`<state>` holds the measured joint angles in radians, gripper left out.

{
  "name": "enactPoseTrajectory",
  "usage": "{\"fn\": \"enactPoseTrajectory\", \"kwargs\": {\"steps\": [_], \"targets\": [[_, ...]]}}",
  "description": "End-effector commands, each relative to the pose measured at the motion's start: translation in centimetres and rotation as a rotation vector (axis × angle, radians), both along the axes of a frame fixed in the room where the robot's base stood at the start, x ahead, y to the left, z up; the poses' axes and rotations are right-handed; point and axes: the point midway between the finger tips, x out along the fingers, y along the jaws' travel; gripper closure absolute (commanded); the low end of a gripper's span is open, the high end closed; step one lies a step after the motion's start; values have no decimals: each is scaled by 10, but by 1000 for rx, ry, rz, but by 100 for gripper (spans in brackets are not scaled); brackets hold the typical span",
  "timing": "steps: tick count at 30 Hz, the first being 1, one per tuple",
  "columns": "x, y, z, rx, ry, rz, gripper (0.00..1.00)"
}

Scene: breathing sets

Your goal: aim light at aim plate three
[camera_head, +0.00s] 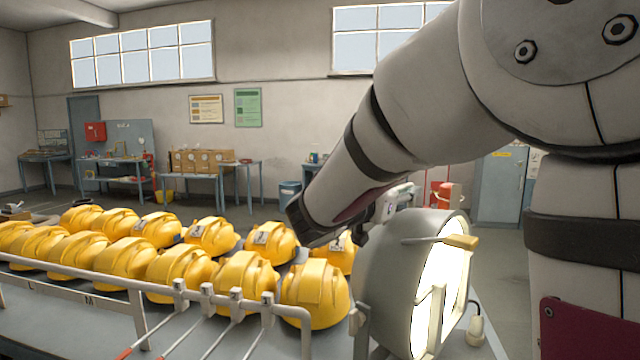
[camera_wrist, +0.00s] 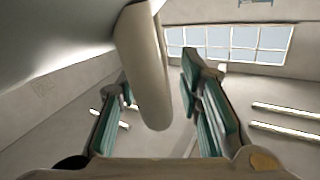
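The light (camera_head: 385,270) is a large round grey lamp at the lower right of the head view. Its lit face (camera_head: 438,285) is turned right, and a tan-tipped lever (camera_head: 460,241) sticks out near its top. The wrist view shows a smooth grey surface at upper left, seemingly the lamp housing (camera_wrist: 60,35). A cream rod-like handle (camera_wrist: 147,75) hangs between the fingers of my gripper (camera_wrist: 158,95). The fingers are apart, with a visible gap at the right finger. In the head view my gripper is mostly hidden behind the lamp. I cannot make out aim plate three.
Rows of yellow helmets (camera_head: 180,272) cover the table left of the lamp, some with pale tags. A metal rail (camera_head: 140,318) with thin rods runs along the table's front. Workbenches (camera_head: 118,170), cartons (camera_head: 203,160) and a grey cabinet (camera_head: 502,185) stand farther back.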

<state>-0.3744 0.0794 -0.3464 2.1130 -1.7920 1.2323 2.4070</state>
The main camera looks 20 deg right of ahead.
Motion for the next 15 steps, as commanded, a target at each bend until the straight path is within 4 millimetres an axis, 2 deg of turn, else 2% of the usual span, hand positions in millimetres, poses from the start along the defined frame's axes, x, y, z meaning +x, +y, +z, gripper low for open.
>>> {"fn": "enactPoseTrajectory", "kwargs": {"steps": [4, 12, 14, 15], "targets": [[3, -7, 0, 0, 1, 0, 67], [4, -8, 0, 1, 0, 0, 67], [4, -8, 0, 1, 0, 0, 78], [4, -8, 0, 1, 0, 0, 87]]}}
